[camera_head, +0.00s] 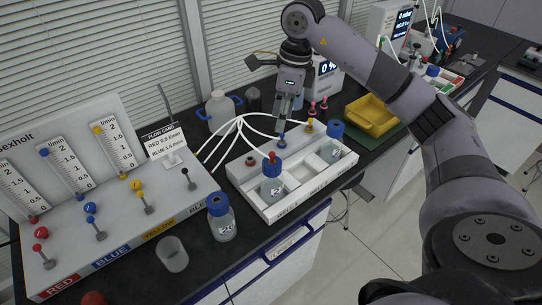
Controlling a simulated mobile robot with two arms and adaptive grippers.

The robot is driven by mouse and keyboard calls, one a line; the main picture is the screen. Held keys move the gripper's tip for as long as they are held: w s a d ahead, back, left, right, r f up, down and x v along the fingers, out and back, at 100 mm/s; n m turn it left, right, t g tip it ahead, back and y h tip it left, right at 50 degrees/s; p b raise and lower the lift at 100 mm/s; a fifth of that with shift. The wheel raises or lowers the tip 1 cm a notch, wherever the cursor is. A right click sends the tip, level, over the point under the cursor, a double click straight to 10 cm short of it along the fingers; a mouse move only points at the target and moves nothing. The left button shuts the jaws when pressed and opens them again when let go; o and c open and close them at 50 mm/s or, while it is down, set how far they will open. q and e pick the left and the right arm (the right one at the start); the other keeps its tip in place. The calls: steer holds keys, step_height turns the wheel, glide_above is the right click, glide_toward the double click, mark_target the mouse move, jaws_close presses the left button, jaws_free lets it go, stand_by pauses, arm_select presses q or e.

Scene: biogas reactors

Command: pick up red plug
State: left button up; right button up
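A small red plug (251,161) stands on the back left part of the white tray (275,209). Another red tip (271,157) shows on top of the blue-capped bottle (272,183) in the tray. My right gripper (285,120) comes in from above and points down over the back of the tray, to the right of the red plug and apart from it. Its fingertips are close above a blue plug (282,140). The fingers are seen from the side, so I cannot tell if they are open or shut. My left gripper is out of view.
A yellow plug (309,125) and a second blue-capped bottle (331,149) are in the tray. Pink-red pieces (312,107) stand behind it. White tubes (240,122) loop behind the tray. A loose bottle (221,220), clear cup (172,254), flow panel (128,228) and yellow bin (371,116) stand around.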

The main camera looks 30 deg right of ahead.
steer(key=p, duration=0.2)
glide_above(273, 153)
steer(key=d, duration=0.1)
step_height(273, 153, down, 7)
steer(key=shift+r, duration=0.1)
steer(key=shift+a+f+p, duration=0.1)
steer(key=shift+f+p, duration=0.35)
steer(key=shift+f, duration=0.05)
steer(key=f, duration=0.1)
steer(key=f+p, duration=0.2)
steer(key=shift+a+f, duration=0.15)
steer(key=shift+a, duration=0.15)
steer(key=shift+w+f, duration=0.15)
steer(key=shift+f, duration=0.5)
steer(key=shift+c, duration=0.5)
jaws_close()
